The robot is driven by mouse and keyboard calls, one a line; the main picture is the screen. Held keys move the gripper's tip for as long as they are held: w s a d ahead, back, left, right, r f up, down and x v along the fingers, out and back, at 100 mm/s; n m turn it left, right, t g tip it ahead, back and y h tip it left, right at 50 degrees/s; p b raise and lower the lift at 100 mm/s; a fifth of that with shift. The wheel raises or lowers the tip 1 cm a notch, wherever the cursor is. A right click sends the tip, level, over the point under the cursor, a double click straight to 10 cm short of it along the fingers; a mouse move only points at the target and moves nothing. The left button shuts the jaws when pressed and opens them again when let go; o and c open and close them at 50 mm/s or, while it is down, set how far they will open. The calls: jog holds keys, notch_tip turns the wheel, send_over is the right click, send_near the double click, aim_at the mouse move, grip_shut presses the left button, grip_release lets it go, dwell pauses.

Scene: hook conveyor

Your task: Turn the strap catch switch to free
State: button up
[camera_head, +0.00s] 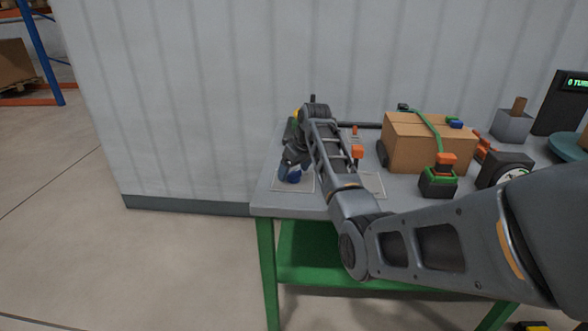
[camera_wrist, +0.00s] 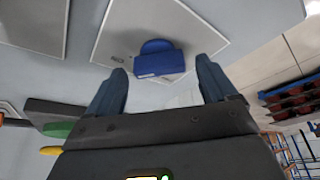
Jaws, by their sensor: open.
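My gripper (camera_head: 292,166) is at the left end of the table, low over a pale outlined square. In the wrist view its two fingers (camera_wrist: 161,66) are apart, with nothing held between them. A blue piece (camera_wrist: 160,62) with a rounded top lies on the square just ahead of and between the fingertips. A cardboard box (camera_head: 405,150) with a green strap (camera_head: 430,122) stands right of my gripper. A small blue piece (camera_head: 455,124) sits by the strap on its top. I cannot tell for sure which part is the strap catch switch.
The grey table (camera_head: 262,196) has green legs and stands against a ribbed wall. A black block with green and orange parts (camera_head: 438,180) stands in front of the box. A round dial (camera_head: 513,177) and a grey holder (camera_head: 512,126) stand farther right. A second outlined square (camera_head: 372,184) looks bare.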

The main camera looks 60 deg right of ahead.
jog(key=shift+w+f, duration=0.1)
jog(key=shift+f, duration=0.1)
jog(key=shift+c, duration=0.2)
jog(key=c, duration=1)
